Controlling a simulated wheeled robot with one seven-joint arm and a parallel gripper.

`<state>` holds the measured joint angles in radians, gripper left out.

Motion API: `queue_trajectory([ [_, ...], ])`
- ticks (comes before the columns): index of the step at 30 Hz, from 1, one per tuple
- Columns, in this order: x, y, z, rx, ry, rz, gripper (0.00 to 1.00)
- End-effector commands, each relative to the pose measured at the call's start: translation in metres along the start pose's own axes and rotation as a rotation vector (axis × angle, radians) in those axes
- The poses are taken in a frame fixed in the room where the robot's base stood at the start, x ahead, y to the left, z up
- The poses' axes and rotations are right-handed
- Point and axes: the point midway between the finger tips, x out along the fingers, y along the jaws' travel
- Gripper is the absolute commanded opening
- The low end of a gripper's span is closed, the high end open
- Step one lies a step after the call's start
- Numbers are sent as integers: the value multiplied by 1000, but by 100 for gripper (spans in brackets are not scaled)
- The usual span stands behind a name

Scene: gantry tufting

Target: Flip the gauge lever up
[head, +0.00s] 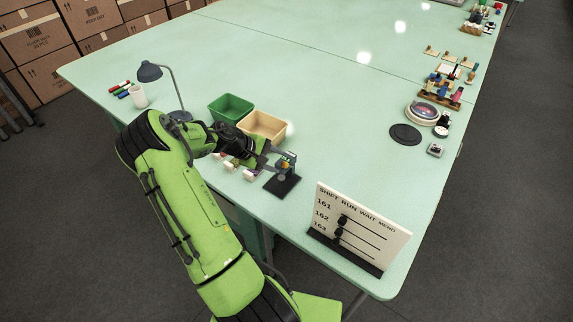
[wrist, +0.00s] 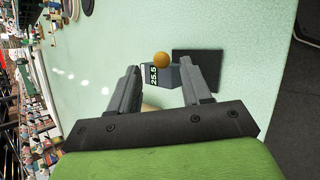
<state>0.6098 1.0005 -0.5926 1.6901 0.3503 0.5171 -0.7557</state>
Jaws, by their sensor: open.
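The gauge (head: 285,165) is a small grey upright device on a black base plate (head: 283,185), near the table's front edge. In the wrist view its grey body (wrist: 155,75) carries a display reading 25.5. An orange ball (wrist: 161,60), seemingly the lever's knob, shows at the body; the lever's angle is hard to tell. The black plate (wrist: 197,66) shows to the right. My gripper (wrist: 158,67) is open, its two fingers apart with the gauge body and ball seen between their tips. In the head view my gripper (head: 272,155) is right beside the gauge; contact cannot be told.
A green bin (head: 231,107) and a tan bin (head: 264,126) stand behind my gripper. A white shift board (head: 360,225) stands to the right. A desk lamp (head: 150,72) and cup (head: 139,96) are at left. The table's middle is clear.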

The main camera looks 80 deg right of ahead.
Motion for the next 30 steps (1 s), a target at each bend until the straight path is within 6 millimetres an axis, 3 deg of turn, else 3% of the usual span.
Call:
queue_trajectory([
  [3, -36, 0, -1, -1, 6, 2, 48],
  [10, -82, 0, 0, 0, 3, 1, 48],
  [15, -90, 0, 0, 0, 0, 0, 48],
  [30, -89, 0, 0, 0, 0, 0, 48],
])
